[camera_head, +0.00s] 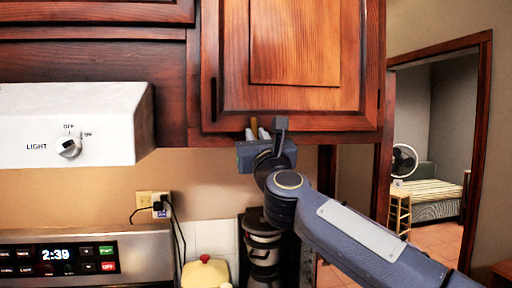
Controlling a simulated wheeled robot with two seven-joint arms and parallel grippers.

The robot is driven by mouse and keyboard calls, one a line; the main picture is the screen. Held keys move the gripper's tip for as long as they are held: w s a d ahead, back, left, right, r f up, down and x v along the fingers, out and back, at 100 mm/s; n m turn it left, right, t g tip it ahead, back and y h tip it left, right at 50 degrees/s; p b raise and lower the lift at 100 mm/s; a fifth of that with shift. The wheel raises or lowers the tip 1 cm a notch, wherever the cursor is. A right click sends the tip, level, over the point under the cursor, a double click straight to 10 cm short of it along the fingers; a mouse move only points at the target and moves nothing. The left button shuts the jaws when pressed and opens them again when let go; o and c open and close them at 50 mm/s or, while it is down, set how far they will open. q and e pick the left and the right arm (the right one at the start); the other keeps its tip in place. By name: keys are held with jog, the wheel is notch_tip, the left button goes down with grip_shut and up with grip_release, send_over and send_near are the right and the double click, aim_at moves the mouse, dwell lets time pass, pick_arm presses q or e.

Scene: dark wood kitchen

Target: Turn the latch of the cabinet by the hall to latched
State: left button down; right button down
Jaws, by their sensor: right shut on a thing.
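The cabinet by the hall is the dark wood upper cabinet (295,45) at upper right, beside the doorway. Its door looks closed. The latch (254,124) is a small yellowish piece at the lower edge of the door, only its upper part showing and pointing roughly upward. My right gripper (257,132) reaches up from the lower right, with its pale fingers shut around the latch. The fingers and gripper body hide the lower part of the latch, so its exact turn is hard to tell. My left gripper is not in view.
A white range hood (75,122) with a light knob is at left, above a stove panel (60,258). The doorway to the hall opens at right.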

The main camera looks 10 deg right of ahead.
jog(key=shift+m+h, duration=0.4)
jog(key=shift+m, duration=0.3)
jog(key=c, duration=1.4)
grip_release()
jog(key=shift+s+b, duration=0.1)
jog(key=shift+b, duration=0.25)
jog(key=shift+s+f, duration=0.3)
jog(key=b+v, duration=0.3)
jog(key=v, duration=0.4)
jog(key=shift+r, duration=0.1)
